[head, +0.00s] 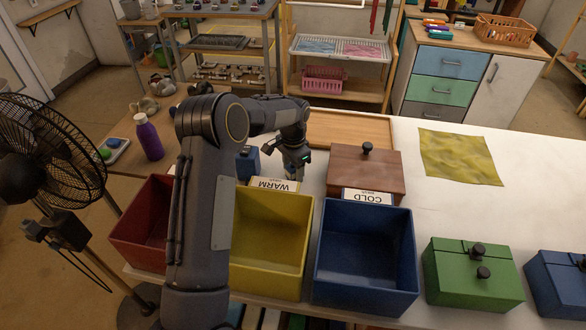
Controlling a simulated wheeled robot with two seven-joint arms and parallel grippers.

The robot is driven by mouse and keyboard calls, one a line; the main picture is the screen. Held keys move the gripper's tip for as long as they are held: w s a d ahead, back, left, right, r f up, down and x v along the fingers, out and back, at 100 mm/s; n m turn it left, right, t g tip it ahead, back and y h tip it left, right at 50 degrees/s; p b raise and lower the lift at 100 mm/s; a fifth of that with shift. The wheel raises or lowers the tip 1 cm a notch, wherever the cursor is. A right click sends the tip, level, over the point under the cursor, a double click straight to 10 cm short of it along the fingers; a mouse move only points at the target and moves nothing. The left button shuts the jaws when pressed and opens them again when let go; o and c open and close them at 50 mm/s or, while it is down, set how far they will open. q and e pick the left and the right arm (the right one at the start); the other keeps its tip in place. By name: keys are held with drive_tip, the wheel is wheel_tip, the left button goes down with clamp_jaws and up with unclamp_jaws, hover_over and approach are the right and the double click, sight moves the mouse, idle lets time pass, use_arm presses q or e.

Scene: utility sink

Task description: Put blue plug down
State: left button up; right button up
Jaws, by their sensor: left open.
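A small dark-blue object (247,163) with a darker top stands on the white table, just left of my left gripper in the head view. It may be the blue plug, but it is partly hidden by my arm and I cannot tell for certain. My left gripper (294,173) is open and points down behind the yellow bin, near the WARM card (274,185). I see nothing clearly held between its fingers. My right gripper is not in view.
Red (142,240), yellow (268,245) and blue (365,265) bins line the front. A COLD card (367,197) and a brown lidded box (365,172) stand behind the blue bin. A green box (470,275) and yellow cloth (458,157) lie right. The table's right middle is clear.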

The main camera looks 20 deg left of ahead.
use_arm(q)
wheel_tip(320, 180, up, 12)
drive_tip(key=b, duration=0.1)
drive_tip(key=s+r+n+t+h, duration=0.1)
drive_tip(key=s+r+n+t, duration=0.1)
drive_tip(key=s+r, duration=0.6)
drive_tip(key=s+d+n+t+h, duration=0.2)
drive_tip(key=s+d+n, duration=0.15)
drive_tip(key=s, duration=1.55)
drive_tip(key=s+d+f+n+t, duration=0.1)
drive_tip(key=s+d+f, duration=0.3)
drive_tip(key=s, duration=0.5)
drive_tip(key=shift+d+f+n+t+h, duration=0.3)
drive_tip(key=shift+f+n+h, duration=0.1)
drive_tip(key=shift+n, duration=0.25)
